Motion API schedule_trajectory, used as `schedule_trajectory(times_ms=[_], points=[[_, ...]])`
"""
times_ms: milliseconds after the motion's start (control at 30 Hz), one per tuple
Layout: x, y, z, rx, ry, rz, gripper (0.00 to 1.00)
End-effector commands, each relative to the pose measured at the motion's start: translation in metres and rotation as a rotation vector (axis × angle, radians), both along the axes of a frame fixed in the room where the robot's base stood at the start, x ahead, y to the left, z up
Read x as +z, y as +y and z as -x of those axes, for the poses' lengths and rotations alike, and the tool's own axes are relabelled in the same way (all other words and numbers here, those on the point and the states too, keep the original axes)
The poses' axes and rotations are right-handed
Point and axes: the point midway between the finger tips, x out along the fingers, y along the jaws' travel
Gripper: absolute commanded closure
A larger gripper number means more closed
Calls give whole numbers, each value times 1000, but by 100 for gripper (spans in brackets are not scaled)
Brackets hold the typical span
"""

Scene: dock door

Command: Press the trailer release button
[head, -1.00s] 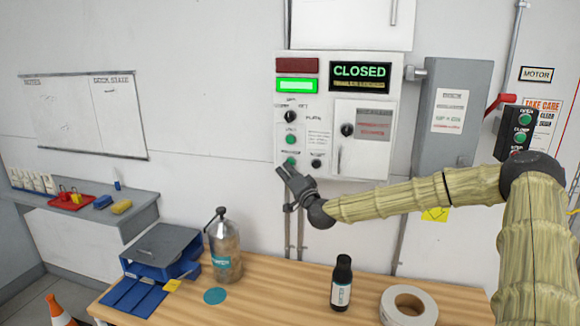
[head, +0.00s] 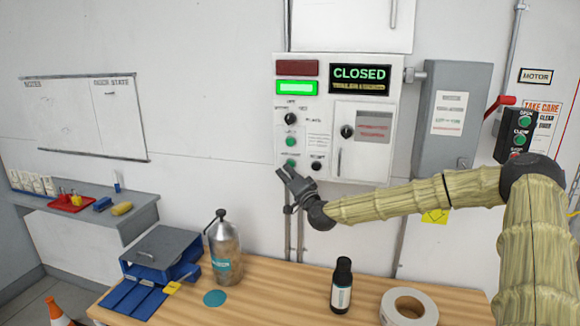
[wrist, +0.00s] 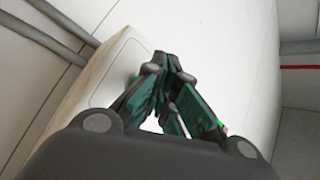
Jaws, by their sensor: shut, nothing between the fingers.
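The white control panel (head: 318,172) is on the wall above the bench.
The panel's screen (head: 360,78) reads CLOSED, and a green lamp (head: 297,88) is lit under a dark red one. A grey box (head: 452,110) and a red lever (head: 500,101) are to the right. A bottle (head: 342,285), tape roll (head: 408,308) and metal flask (head: 225,250) stand on the bench.

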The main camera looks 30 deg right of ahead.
Motion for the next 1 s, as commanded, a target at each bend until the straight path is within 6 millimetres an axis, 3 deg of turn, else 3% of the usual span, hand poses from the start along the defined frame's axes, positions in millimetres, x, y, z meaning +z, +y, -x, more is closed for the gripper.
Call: schedule_trajectory(times_ms=[1000], points=[[1, -5, -6, 0, 0, 0, 100]])
